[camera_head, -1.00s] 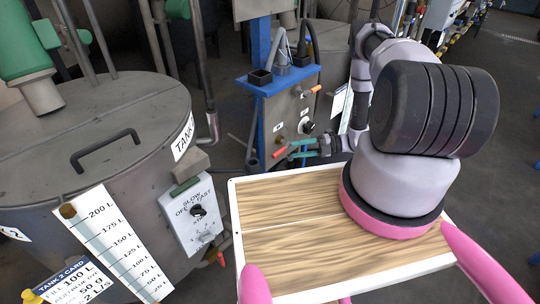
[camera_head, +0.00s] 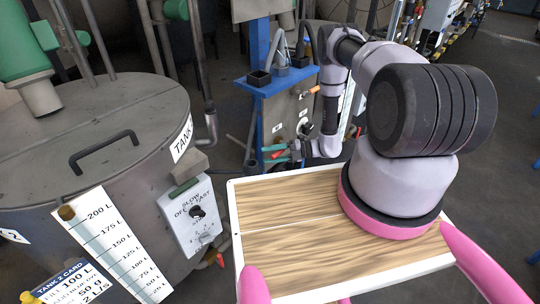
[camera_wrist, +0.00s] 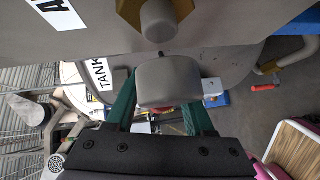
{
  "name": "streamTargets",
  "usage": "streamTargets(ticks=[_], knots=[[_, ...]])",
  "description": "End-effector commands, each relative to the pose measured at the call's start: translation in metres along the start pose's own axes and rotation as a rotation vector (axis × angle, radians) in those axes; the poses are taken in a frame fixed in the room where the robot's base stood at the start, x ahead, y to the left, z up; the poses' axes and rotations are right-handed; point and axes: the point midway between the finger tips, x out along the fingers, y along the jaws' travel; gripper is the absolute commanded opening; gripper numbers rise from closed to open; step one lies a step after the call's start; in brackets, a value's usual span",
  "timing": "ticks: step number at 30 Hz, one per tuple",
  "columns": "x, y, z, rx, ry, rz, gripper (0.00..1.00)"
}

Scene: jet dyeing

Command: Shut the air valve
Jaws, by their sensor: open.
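In the wrist view a grey panel fills the top, with part of a label starting with "A". A brass hex fitting with a grey rounded body stands out from it, apparently part of the air valve (camera_wrist: 157,20). A larger grey rounded block (camera_wrist: 168,88) is below, overlapping my gripper (camera_wrist: 160,100), with a bit of red beneath it. The green fingers are apart on either side of this block; I cannot tell whether they touch it. In the head view my gripper (camera_head: 276,153) is beside the panel on the blue stand, small and partly unclear.
The control panel (camera_head: 282,112) has an orange handle (camera_head: 314,89) near its upper right. Tank 2 (camera_head: 90,140) and its grey switch box (camera_head: 195,215) stand at the left. My wood-topped base is in front. Open floor (camera_head: 500,120) lies at the right.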

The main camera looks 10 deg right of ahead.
Motion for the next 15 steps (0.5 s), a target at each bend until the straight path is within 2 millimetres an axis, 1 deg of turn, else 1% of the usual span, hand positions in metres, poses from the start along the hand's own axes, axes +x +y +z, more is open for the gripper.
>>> streamTargets(ticks=[2, 3, 5, 6, 7, 15], knots=[[-0.0002, 0.0000, 0.0000, 0.000, 0.000, 0.000, 0.53], [-0.0002, 0.0000, 0.0001, 0.000, 0.000, 0.000, 0.46], [-0.0003, 0.0000, 0.0001, 0.000, 0.000, 0.000, 0.23], [-0.0004, 0.0001, 0.0001, 0.000, 0.000, 0.000, 0.07], [-0.0004, 0.0000, 0.0001, 0.000, 0.000, 0.000, 0.00], [-0.0006, 0.0001, 0.0002, 0.000, 0.000, 0.000, 0.00]])
